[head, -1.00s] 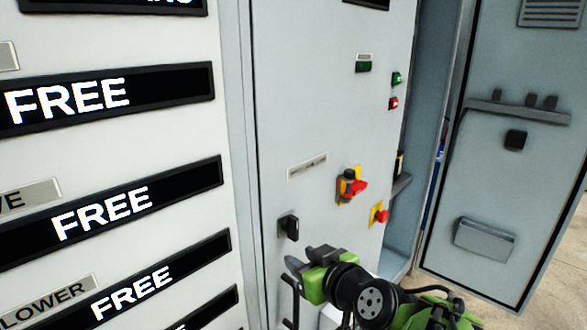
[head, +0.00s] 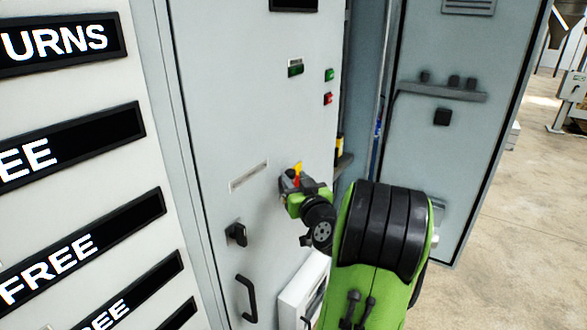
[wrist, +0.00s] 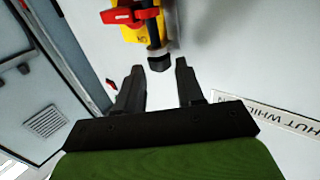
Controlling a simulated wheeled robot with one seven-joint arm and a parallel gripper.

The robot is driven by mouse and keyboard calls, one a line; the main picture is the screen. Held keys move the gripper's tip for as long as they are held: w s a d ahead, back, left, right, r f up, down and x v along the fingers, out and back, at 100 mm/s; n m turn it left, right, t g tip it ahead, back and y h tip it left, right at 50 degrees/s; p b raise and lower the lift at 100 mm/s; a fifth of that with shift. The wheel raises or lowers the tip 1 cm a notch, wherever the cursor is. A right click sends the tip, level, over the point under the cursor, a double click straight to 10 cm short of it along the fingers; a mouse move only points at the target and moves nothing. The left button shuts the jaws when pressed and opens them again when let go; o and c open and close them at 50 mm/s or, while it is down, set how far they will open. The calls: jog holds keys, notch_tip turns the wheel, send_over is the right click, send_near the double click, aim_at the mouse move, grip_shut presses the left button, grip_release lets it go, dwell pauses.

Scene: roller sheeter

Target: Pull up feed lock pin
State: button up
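A yellow plate (wrist: 133,32) with a red rotary handle (wrist: 136,14) is on the grey cabinet front. A black knob-ended pin (wrist: 158,62) stands at it; I take this to be the feed lock pin. In the wrist view my gripper (wrist: 160,70) is open, its two black fingers to the left and right of the pin's knob with visible gaps. The knob is close to the fingertips; whether it lies between them in depth I cannot tell. In the head view my gripper (head: 287,187) is at the plate and largely hides it.
A label strip (head: 249,177), a black rotary switch (head: 236,234) and a black door handle (head: 247,298) are on the same cabinet front. Green (head: 329,75) and red (head: 328,99) buttons sit above. An open cabinet door (head: 440,140) stands to the right.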

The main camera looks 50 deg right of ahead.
jog(key=shift+x, duration=0.9)
jog(key=shift+c, duration=0.2)
grip_shut()
jog(key=shift+r+p, duration=0.8)
jog(key=shift+r, duration=2.1)
jog(key=shift+o, duration=0.2)
grip_release()
